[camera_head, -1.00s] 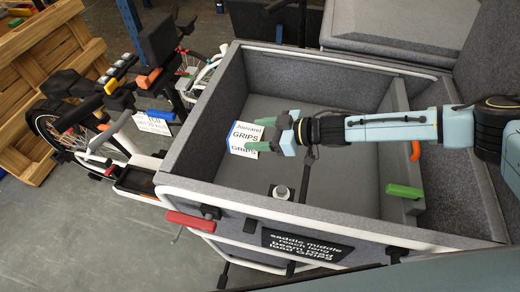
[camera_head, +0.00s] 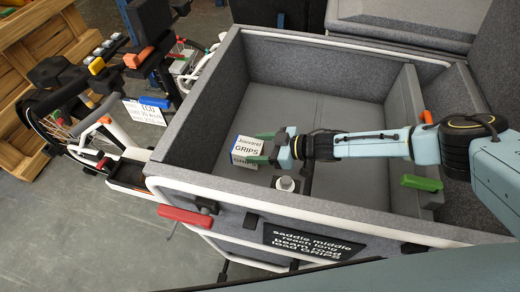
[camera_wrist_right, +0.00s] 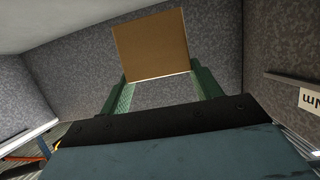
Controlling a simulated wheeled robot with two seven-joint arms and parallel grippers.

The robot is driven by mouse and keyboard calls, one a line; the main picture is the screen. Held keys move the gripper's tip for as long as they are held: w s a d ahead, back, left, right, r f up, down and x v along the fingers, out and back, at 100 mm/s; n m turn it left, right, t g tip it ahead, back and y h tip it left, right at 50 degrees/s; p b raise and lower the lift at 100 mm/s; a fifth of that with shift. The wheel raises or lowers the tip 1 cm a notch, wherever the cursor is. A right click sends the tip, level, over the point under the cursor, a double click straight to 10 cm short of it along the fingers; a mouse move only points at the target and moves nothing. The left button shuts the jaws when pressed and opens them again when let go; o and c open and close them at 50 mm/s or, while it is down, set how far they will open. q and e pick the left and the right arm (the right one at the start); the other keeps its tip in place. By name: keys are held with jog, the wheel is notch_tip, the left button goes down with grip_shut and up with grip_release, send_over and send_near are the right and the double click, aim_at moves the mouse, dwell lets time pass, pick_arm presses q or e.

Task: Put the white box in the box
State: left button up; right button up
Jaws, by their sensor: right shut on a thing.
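The white box (camera_head: 246,143), printed with "GRIPS" and a blue edge, is inside the large grey felt-lined cargo box (camera_head: 320,72), near its left side. My right gripper (camera_head: 262,148) reaches in from the right and is shut on the white box with its green fingers. In the right wrist view a plain brown face of the white box (camera_wrist_right: 150,45) shows between the two fingers (camera_wrist_right: 165,88). Whether it touches the floor of the cargo box I cannot tell. My left gripper is not in view.
A small white cup-like part (camera_head: 286,184) is near the front wall, close to the white box. A bike with a price sign (camera_head: 144,112) stands at left. Much of the cargo box floor is clear.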

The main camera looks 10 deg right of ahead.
jog(key=shift+w+f, duration=0.1)
jog(key=shift+f, duration=0.1)
jog(key=shift+f+b, duration=0.5)
jog(key=shift+f, duration=0.05)
jog(key=o, duration=1.2)
jog(key=shift+r+p, duration=0.4)
jog(key=p+v, duration=0.2)
jog(key=v, duration=1)
